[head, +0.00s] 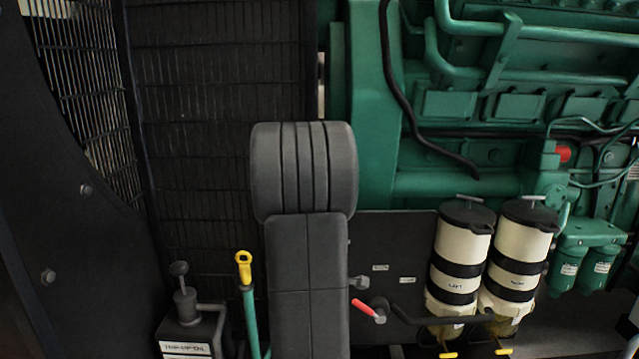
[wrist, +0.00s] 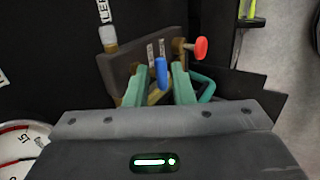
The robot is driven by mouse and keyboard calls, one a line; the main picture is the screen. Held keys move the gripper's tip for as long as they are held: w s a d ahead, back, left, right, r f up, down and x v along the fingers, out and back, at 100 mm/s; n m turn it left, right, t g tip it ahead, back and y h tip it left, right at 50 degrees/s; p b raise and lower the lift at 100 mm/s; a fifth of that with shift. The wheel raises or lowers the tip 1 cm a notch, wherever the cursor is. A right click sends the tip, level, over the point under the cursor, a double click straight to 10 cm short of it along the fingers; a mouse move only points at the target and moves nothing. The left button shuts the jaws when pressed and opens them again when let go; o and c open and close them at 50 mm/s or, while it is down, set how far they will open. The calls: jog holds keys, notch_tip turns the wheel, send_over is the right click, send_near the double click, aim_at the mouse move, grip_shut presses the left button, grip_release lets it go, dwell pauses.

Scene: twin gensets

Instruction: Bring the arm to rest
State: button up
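My arm stands upright in the middle of the head view, in front of the dark radiator grille (head: 215,120); my gripper is not visible there. In the wrist view my gripper (wrist: 158,75) has its two teal fingers apart, pointing away from the camera. A blue handle (wrist: 160,72) shows in line with the gap between them. I cannot tell how far beyond the fingertips it lies, and I see no finger clearly pressing on it. A green status light (wrist: 154,162) glows on the gripper body.
The wrist view shows a red knob (wrist: 201,48) and a round gauge (wrist: 22,140). The head view shows two banded white filters (head: 461,240), a red-handled valve (head: 366,308), a yellow dipstick handle (head: 243,262), a top-up oil can (head: 187,335) and the green engine (head: 465,180).

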jog(key=d+p+v, duration=0.1)
jog(key=p+v, duration=0.2)
jog(key=v, duration=0.5)
jog(key=w+f+n+h+b, duration=0.2)
jog(key=w+f+h+b, duration=0.4)
jog(key=b, duration=0.7)
jog(key=shift+w+d+f+n+h, duration=0.25)
jog(key=shift+w+f, duration=0.85)
jog(key=shift+f, duration=1.25)
jog(key=shift+t, duration=0.3)
jog(key=shift+s, duration=0.1)
